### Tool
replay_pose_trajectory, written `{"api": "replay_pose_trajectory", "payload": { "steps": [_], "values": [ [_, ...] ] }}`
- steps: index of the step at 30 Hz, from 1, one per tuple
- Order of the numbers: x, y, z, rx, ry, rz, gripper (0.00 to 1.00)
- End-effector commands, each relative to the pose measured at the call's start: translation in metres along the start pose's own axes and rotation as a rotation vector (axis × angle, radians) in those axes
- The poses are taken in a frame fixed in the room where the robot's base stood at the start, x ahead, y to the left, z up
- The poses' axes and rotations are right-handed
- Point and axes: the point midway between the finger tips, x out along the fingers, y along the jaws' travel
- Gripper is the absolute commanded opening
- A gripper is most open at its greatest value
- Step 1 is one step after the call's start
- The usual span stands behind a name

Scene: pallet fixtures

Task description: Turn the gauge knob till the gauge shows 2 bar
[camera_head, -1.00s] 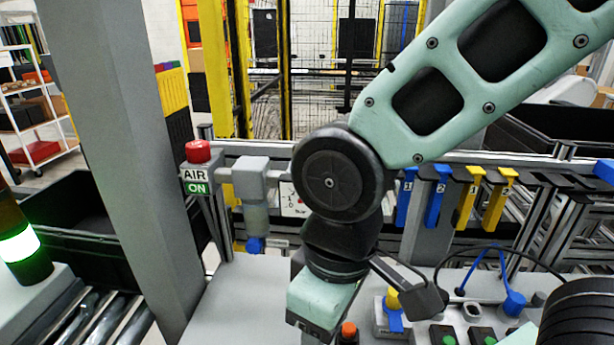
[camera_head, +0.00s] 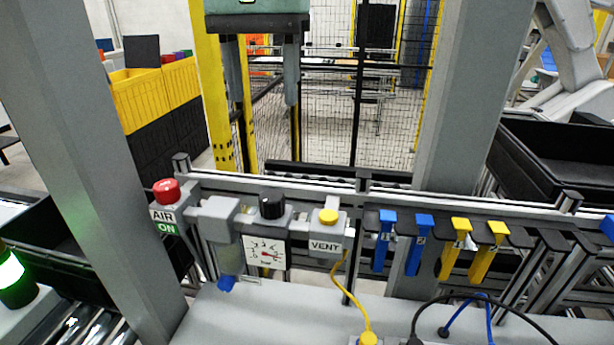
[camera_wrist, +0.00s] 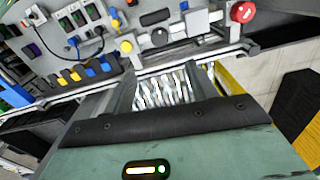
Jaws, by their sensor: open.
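The gauge (camera_head: 265,253) is a small square white dial with a red needle, in the middle of the head view on the air unit. The needle points roughly to the right; its numbers are too small to read. The black gauge knob (camera_head: 271,207) stands upright just above the dial. The knob also shows in the wrist view (camera_wrist: 160,38). My gripper (camera_head: 263,98) is open and empty, fingers pointing down, at the top of the head view. It appears above and apart from the knob. Its two fingers also frame the wrist view (camera_wrist: 170,80).
Left of the knob is a red AIR button (camera_head: 166,191) with a green ON label. Right of it is the yellow VENT button (camera_head: 328,216) with a yellow cable below. Blue and yellow tags (camera_head: 460,250) hang on the rail (camera_head: 350,192). A grey post (camera_head: 105,150) stands left.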

Motion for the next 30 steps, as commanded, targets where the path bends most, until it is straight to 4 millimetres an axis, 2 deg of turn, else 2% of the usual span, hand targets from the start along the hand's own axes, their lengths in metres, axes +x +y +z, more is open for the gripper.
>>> {"api": "replay_pose_trajectory", "payload": {
  "steps": [4,8,24,30],
  "values": [
    [0.004,-0.002,-0.001,0.015,0.001,0.004,0.57],
    [0.021,-0.001,-0.001,0.014,0.000,0.005,0.57],
    [0.130,0.000,0.000,0.012,-0.001,0.006,0.57],
    [0.159,-0.001,-0.001,0.012,0.001,0.004,0.57]
  ]
}}
